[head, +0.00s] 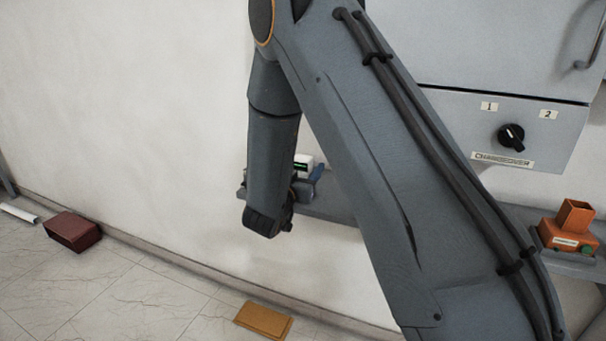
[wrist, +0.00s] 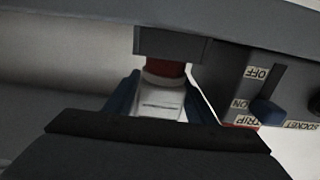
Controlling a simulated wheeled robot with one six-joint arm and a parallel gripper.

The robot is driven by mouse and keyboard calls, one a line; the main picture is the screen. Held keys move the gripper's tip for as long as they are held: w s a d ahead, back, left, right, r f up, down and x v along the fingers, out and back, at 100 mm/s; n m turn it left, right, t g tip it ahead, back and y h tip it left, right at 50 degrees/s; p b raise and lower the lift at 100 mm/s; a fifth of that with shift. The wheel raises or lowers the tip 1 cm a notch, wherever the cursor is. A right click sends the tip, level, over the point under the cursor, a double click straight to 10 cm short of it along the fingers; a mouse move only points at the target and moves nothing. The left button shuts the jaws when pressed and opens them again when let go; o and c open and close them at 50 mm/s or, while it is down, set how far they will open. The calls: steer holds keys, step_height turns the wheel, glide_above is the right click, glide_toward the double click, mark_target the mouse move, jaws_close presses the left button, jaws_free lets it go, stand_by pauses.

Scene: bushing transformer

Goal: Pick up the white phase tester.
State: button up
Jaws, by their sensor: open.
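The white phase tester (wrist: 160,103) is in the middle of the wrist view, with a pale collar and a red part beyond it. In the head view a blue finger (head: 317,172) shows beside the device.
A grey shelf (head: 328,208) runs along the wall. A control box with upside-down OFF, ON and TRIP labels (wrist: 245,85) stands close right in the wrist view. A cabinet (head: 450,115) and an orange unit (head: 565,236) are at right. A dark red box (head: 73,231) and tan block (head: 263,319) lie on the floor.

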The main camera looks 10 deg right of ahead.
steer(key=shift+w+d, duration=0.25)
steer(key=shift+w, duration=0.05)
steer(key=shift+c, duration=0.3)
steer(key=c, duration=0.9)
steer(key=shift+r, duration=0.2)
